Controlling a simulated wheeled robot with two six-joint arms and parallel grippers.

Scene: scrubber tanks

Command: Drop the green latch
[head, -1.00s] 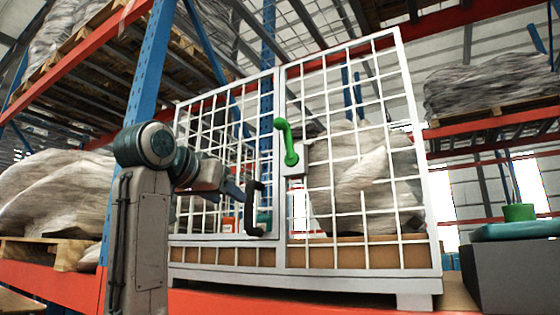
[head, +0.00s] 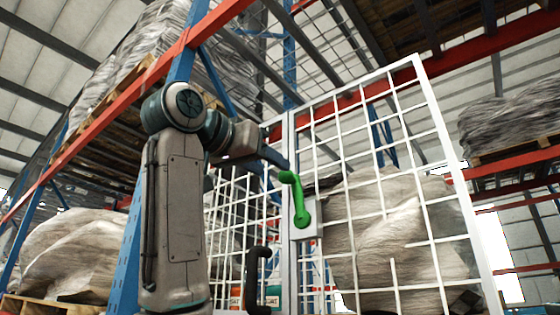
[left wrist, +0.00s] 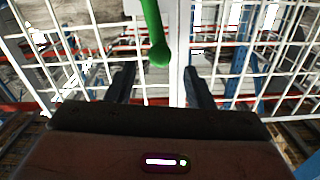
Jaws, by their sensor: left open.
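The green latch (head: 300,205) is mounted on a white plate on the cage's mesh door and points up, its upper end bent to the left. My left gripper (head: 279,161) is just above and left of the latch's upper end in the head view. In the left wrist view, the latch (left wrist: 154,35) comes down from the top edge and its rounded end lies between the lines of the two open fingers (left wrist: 160,85), beyond their tips. The fingers are apart and hold nothing. Contact with the latch cannot be told. My right gripper is not in view.
The white mesh cage (head: 440,155) fills the right half, with a wrapped bulky load (head: 375,235) behind its mesh. A black handle (head: 254,275) is on the left mesh panel. A blue rack upright (head: 130,250) stands left, and wrapped pallets (head: 510,110) sit on racks.

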